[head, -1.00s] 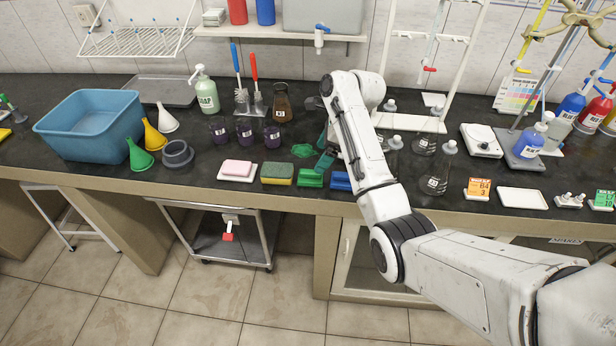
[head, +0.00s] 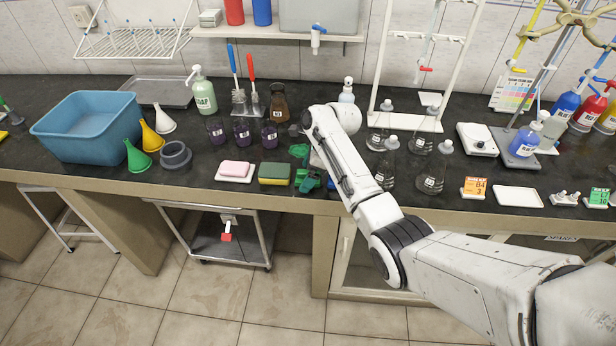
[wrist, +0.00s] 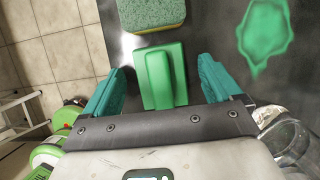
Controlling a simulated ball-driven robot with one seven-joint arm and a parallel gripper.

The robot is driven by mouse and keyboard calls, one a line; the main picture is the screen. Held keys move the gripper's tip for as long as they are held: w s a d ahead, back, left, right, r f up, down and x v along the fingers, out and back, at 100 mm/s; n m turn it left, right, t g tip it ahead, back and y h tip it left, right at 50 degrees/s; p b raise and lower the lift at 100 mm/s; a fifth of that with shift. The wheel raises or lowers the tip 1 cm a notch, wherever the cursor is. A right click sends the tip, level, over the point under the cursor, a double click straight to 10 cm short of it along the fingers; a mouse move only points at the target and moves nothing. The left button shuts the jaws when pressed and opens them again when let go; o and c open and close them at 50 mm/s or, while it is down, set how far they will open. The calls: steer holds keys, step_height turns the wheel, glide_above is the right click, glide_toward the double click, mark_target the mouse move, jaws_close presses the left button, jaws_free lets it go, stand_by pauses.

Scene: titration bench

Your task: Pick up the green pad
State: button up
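The green pad (wrist: 160,78) is a flat green block with a raised ridge along its top. In the wrist view it lies between the two teal fingers of my gripper (wrist: 159,66), with a narrow gap on each side. My gripper is open and holds nothing. In the head view the green pad (head: 306,181) sits near the bench's front edge, partly covered by my gripper. I cannot tell the exact height of the fingertips above the bench.
A green-and-yellow sponge (head: 274,174) lies just left of the pad, close to it. A green puddle-shaped patch (wrist: 265,32) lies behind it. A blue item (head: 331,184) is mostly hidden by my arm. Glass flasks (head: 432,172) stand to the right.

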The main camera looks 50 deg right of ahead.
steer(key=c, duration=1.1)
steer(key=shift+r, duration=0.1)
steer(key=shift+r, duration=0.6)
steer(key=s+a+r+p, duration=0.1)
steer(key=s+r+p, duration=0.5)
steer(key=s+r, duration=0.5)
steer(key=s, duration=0.3)
steer(key=shift+a+r, duration=0.3)
steer(key=shift+r, duration=0.05)
